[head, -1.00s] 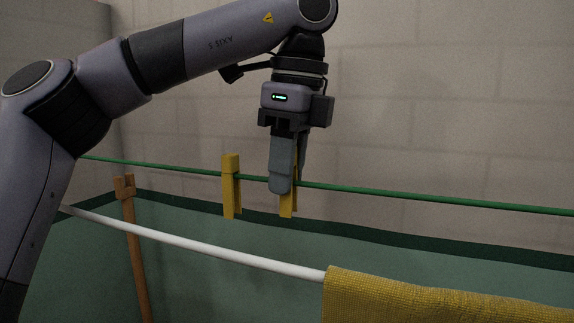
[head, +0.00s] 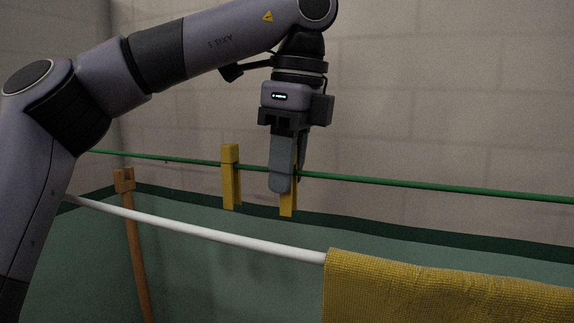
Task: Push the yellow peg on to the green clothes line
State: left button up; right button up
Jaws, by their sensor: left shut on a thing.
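My left gripper (head: 284,190) points straight down and is shut on a yellow peg (head: 288,207). The grey fingers hide most of this peg; its lower end shows below them. The green clothes line (head: 420,185) runs across behind the fingers, crossing at the height of the held peg. Whether the line lies inside the peg's slot is hidden by the fingers. A second yellow peg (head: 230,180) sits upright on the line just left of the gripper, apart from it. My right gripper is not in view.
A white rail (head: 200,231) runs in front of and below the line, with a yellow cloth (head: 440,292) hanging over its right part. A brown wooden post (head: 136,246) stands at the left. The line is clear right of the gripper. A pale block wall is behind.

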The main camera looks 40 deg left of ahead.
pick_arm(q)
jog(key=shift+f, duration=0.35)
jog(key=o, duration=1.1)
jog(key=shift+r, duration=0.1)
jog(key=r+p, duration=0.1)
jog(key=r, duration=0.1)
jog(key=r+p, duration=0.1)
jog(key=r, duration=0.1)
jog(key=r+p, duration=0.1)
jog(key=r, duration=0.2)
jog(key=shift+d, duration=0.4)
